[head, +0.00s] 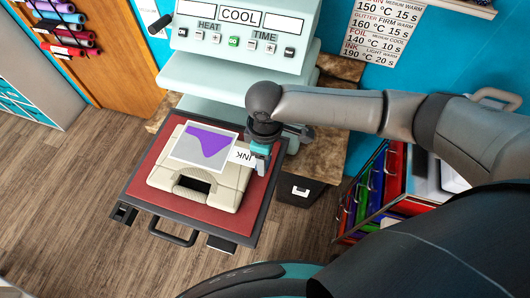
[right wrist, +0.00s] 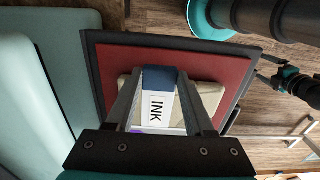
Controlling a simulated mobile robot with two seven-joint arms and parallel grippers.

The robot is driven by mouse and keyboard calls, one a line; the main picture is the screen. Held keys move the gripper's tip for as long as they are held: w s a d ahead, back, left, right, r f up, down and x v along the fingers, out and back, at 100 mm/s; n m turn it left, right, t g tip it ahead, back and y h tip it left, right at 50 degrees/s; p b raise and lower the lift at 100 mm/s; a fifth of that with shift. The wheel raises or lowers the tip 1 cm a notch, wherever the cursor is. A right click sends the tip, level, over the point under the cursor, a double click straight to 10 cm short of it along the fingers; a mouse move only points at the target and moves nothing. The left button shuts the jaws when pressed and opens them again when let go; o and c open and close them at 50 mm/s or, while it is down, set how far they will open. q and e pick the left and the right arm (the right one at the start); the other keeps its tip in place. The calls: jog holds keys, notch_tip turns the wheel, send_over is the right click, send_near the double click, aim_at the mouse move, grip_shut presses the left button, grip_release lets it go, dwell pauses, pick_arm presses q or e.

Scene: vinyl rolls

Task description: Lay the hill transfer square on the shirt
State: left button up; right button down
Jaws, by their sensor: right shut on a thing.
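The transfer square (head: 192,158) is a pale sheet with a purple hill shape and a white tab marked INK. My right gripper (head: 260,158) is shut on the tab at the square's right side. The square is over the far part of the beige folded shirt (head: 224,196); I cannot tell whether they touch. The shirt lies on the red press bed, its dark neck opening towards the front. In the right wrist view the INK tab (right wrist: 158,106) sits between my right fingers (right wrist: 160,90). My left gripper (right wrist: 265,69) shows small at the right there, fingers apart and empty.
The red bed (head: 148,193) has a front handle (head: 173,236). The pale green press (head: 215,72) with its COOL display stands behind it. A rack of coloured folders (head: 376,190) is at right. Vinyl rolls (head: 66,38) hang at top left.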

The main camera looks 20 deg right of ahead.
jog(key=shift+f+b, duration=0.6)
jog(key=shift+f, duration=1.6)
jog(key=shift+c, duration=1)
grip_release()
jog(key=shift+r, duration=0.1)
notch_tip(320, 180, up, 15)
jog(key=shift+p, duration=0.35)
